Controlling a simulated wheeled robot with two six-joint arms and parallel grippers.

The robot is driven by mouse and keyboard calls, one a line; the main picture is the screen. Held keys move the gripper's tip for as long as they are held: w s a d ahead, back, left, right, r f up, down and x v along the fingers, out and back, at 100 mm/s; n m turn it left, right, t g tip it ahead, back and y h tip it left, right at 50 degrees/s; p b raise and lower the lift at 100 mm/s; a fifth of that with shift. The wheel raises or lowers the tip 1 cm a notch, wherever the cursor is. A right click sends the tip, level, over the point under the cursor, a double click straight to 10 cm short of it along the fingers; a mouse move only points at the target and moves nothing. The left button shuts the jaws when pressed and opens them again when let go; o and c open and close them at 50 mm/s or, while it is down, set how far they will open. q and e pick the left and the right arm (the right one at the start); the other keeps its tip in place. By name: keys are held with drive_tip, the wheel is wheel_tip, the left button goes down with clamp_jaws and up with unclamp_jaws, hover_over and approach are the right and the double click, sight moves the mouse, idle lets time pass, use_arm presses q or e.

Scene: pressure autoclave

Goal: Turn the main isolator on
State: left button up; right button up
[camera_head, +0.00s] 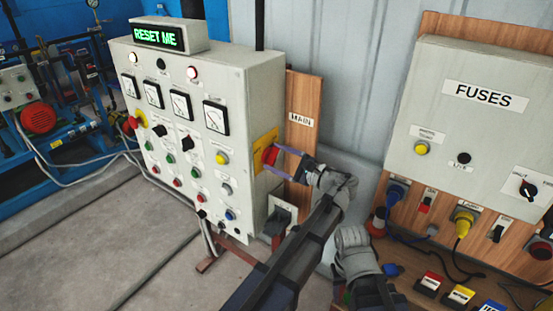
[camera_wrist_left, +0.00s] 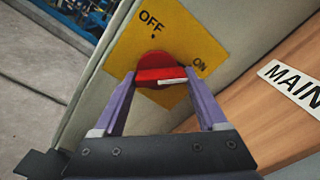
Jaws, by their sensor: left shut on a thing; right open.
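The main isolator is a red rotary knob (camera_head: 270,155) on a yellow plate (camera_wrist_left: 120,45) on the side of the grey control cabinet (camera_head: 250,95). In the left wrist view, the plate reads OFF at the top and ON at the right. The knob's (camera_wrist_left: 155,68) white line points right, closer to ON than to OFF. My left gripper (camera_head: 277,157) is shut on the knob, one purple finger on each side of it. My right gripper (camera_head: 370,292) is low in the head view, below the left wrist, apart from the isolator. Its fingers are hard to make out.
A wooden board with a MAIN label (camera_head: 302,119) stands beside the cabinet. The cabinet's display (camera_head: 158,36) reads RESET ME. A grey FUSES box (camera_head: 470,120) hangs at the right, with plugs, switches and cables below. Concrete floor (camera_head: 100,250) is clear at the left.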

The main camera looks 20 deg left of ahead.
use_arm(q)
drive_tip(key=shift+d, duration=0.1)
drive_tip(key=o, duration=1.2)
drive_tip(key=shift+d, duration=0.1)
drive_tip(key=shift+o, duration=0.5)
